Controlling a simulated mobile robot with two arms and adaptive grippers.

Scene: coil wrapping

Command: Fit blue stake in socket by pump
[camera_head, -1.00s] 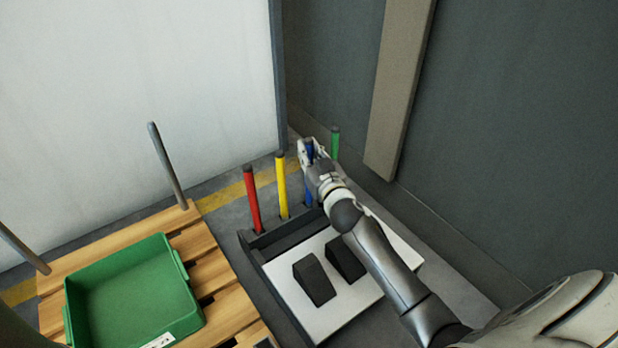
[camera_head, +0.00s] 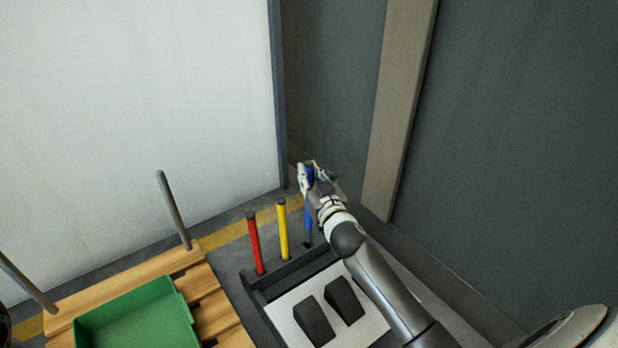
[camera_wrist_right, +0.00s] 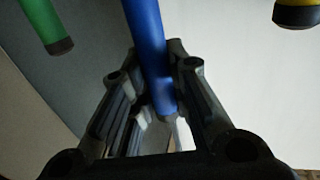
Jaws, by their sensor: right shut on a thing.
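The blue stake (camera_head: 309,222) stands roughly upright at the rack behind the white board, in line with the yellow and red stakes. My right gripper (camera_head: 308,176) is shut on its upper part. In the right wrist view the blue stake (camera_wrist_right: 148,45) runs between the two fingers (camera_wrist_right: 160,90). I cannot tell whether its lower end is clear of the rack. I cannot make out a pump or its socket. My left gripper is not in view.
A yellow stake (camera_head: 283,230) and a red stake (camera_head: 255,245) stand left of the blue one. The green stake (camera_wrist_right: 47,22) shows in the wrist view. Black wedges (camera_head: 344,300) sit on the white board (camera_head: 285,305). A pallet (camera_head: 215,310) with posts and a green bin (camera_head: 135,318) is left.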

